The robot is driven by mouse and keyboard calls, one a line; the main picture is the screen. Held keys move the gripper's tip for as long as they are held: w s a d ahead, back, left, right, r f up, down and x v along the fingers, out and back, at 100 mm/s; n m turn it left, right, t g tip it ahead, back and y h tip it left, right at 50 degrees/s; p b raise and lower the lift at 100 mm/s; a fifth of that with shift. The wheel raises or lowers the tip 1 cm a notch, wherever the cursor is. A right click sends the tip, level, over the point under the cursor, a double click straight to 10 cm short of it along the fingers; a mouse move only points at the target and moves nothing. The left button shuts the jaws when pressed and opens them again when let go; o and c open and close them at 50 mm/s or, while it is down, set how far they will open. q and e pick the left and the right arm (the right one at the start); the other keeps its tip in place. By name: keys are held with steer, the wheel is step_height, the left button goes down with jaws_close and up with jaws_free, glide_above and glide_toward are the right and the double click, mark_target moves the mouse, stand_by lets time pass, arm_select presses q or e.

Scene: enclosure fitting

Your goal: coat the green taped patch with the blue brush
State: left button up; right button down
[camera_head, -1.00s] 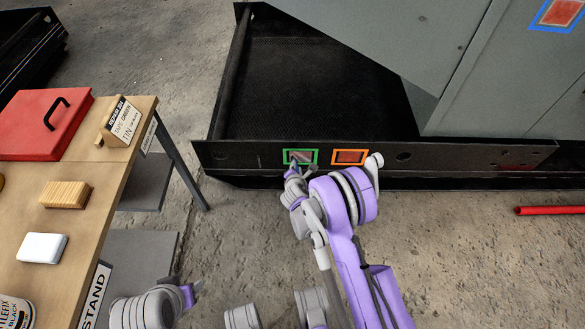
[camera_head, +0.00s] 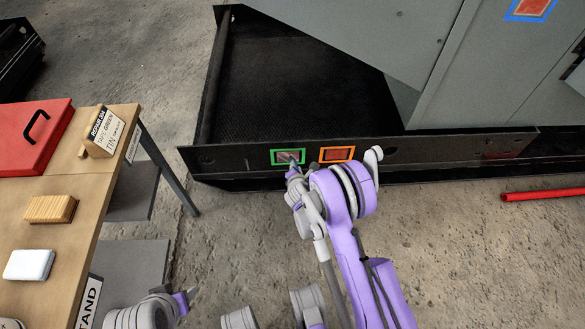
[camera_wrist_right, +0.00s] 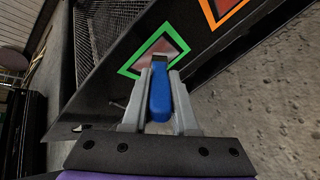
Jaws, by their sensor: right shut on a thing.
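The green taped patch (camera_head: 280,157) is a green tape frame around a dull reddish-grey area on the front face of the dark base rail. My right gripper (camera_head: 293,168) is just in front of its lower edge. In the right wrist view the gripper (camera_wrist_right: 160,82) is shut on the blue brush (camera_wrist_right: 160,98). The brush's dark tip lies over the lower part of the green-framed patch (camera_wrist_right: 173,38). Whether the bristles touch the surface cannot be told. My left gripper (camera_head: 189,296) is low at the left, apart from the rail; its jaws are unclear.
An orange taped patch (camera_head: 336,154) sits right of the green one. A blue taped patch (camera_head: 530,8) is high on the grey cabinet (camera_head: 450,70). The table (camera_head: 75,200) at left holds a red box, sponge, white block and label block. A red bar (camera_head: 540,194) lies on the floor.

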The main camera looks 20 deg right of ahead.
steer(key=w+a, duration=0.2)
steer(key=a, duration=0.5)
steer(key=shift+w+a, duration=0.15)
steer(key=shift+a, duration=0.05)
stand_by(2.3)
steer(key=s+a, duration=0.1)
steer(key=s, duration=0.4)
steer(key=shift+s+a, duration=0.3)
steer(key=shift+s, duration=0.1)
